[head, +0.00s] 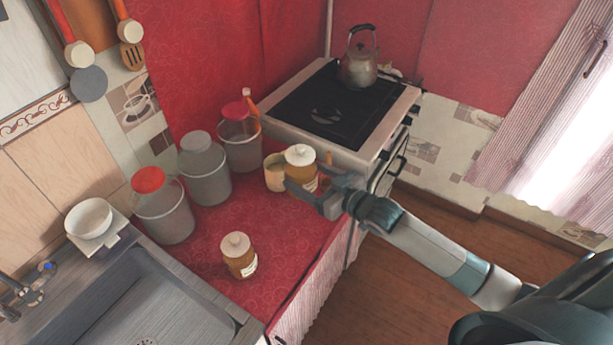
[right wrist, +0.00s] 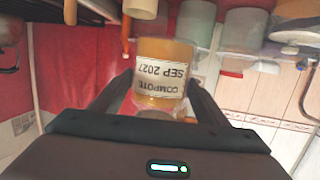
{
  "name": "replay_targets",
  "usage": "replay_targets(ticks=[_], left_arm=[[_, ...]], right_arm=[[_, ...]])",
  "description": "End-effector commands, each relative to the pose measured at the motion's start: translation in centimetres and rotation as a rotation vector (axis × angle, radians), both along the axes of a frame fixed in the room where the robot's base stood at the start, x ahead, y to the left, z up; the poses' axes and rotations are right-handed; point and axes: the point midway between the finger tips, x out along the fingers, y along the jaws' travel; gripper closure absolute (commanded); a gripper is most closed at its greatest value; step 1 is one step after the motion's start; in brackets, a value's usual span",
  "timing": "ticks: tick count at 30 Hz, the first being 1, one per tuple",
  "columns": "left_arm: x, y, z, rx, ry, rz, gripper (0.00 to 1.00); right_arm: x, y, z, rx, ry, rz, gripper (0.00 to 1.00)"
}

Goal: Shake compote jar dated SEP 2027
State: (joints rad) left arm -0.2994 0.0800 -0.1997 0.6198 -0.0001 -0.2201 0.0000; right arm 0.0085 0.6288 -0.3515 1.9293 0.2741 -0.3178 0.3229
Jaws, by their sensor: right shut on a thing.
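The compote jar with an amber body and white lid (head: 300,156) is upright near the stove end of the red counter. In the right wrist view the jar (right wrist: 166,52) shows a label reading COMPOTE SEP 2027, upside down in that picture. My right gripper (head: 306,192) is shut on this jar, reaching it from the right; its fingers show on both sides in the right wrist view (right wrist: 160,95). I cannot tell whether the jar touches the counter. My left gripper is out of view.
A cream cup (head: 274,172) stands close beside the held jar. Several large lidded canisters, one grey-lidded (head: 204,172), line the wall side. The stove (head: 345,112) with a kettle (head: 359,68) is behind. A sink (head: 145,305) lies at front left. Mid-counter is clear.

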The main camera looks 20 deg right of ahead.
Motion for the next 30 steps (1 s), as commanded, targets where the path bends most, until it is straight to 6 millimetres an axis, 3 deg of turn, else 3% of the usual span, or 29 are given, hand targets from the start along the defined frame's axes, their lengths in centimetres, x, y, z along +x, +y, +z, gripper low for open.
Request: replay_targets(ticks=[1,8,10,15,26,30], left_arm=[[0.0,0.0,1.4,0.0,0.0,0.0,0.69],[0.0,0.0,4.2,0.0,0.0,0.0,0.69],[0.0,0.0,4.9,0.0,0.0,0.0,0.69],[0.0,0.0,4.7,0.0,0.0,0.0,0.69],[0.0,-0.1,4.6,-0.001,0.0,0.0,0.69],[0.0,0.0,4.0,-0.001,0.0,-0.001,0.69]], right_arm=[[0.1,0.0,1.7,0.002,-0.007,0.001,0.8],[0.1,0.0,4.7,0.002,-0.007,0.001,0.8],[0.1,0.0,6.6,0.001,-0.012,0.002,0.8],[0.1,0.0,9.0,0.0,-0.008,0.002,0.8],[0.1,0.0,9.5,0.001,-0.006,0.0,0.8],[0.1,0.0,8.4,0.001,-0.005,0.0,0.8]])
